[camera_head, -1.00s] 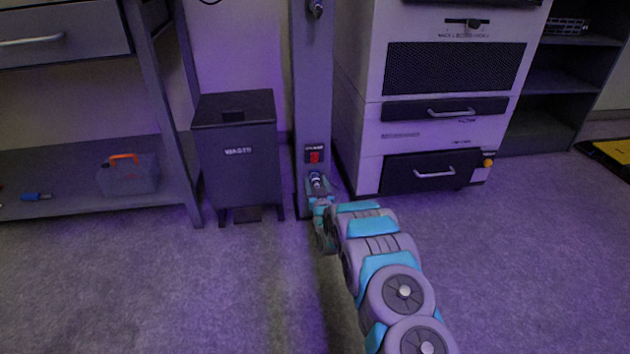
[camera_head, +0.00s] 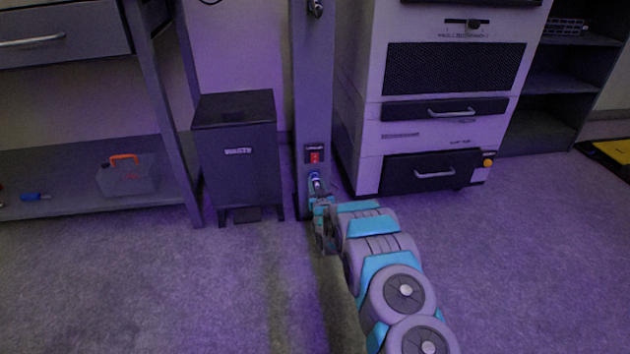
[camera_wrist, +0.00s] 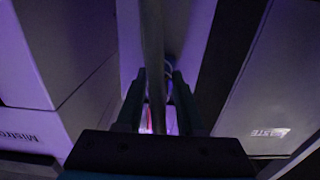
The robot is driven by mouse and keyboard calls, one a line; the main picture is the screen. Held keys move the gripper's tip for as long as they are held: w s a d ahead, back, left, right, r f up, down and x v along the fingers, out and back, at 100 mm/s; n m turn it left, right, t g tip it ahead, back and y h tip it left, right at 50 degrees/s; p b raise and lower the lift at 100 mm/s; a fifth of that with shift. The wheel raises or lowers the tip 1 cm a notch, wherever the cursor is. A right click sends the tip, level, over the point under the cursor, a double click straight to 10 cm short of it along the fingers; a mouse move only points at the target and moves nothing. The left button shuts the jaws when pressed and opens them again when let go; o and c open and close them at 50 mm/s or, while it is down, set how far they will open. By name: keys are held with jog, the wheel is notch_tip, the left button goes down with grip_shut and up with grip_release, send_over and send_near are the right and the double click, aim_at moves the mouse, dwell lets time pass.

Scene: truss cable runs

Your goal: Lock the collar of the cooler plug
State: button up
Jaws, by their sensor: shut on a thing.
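The cooler plug (camera_head: 315,180) shows small in the head view, low on the front of the grey post, just under a small panel with a red switch. It has a bluish, pale collar. My gripper (camera_head: 317,192) is at the plug from below, with the arm reaching in from the lower right. In the wrist view my gripper (camera_wrist: 160,77) has a finger on each side of a bluish ringed part (camera_wrist: 168,70), which looks like the plug's collar, and is shut on it. A grey bar crosses in front and hides much of it. I cannot make out the collar's turn.
The red switch (camera_head: 315,157) sits close above the plug. A dark waste bin (camera_head: 236,165) stands close left of the post (camera_head: 312,90). A light cabinet (camera_head: 352,130) with dark drawers stands close right. Floor in front is clear.

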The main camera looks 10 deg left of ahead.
grip_shut()
jog(key=shift+m, duration=1.4)
jog(key=shift+w, duration=0.1)
jog(key=shift+r+m, duration=0.1)
jog(key=shift+m, duration=1.3)
jog(key=shift+w, duration=0.1)
jog(key=shift+m, duration=1.4)
jog(key=shift+p, duration=0.3)
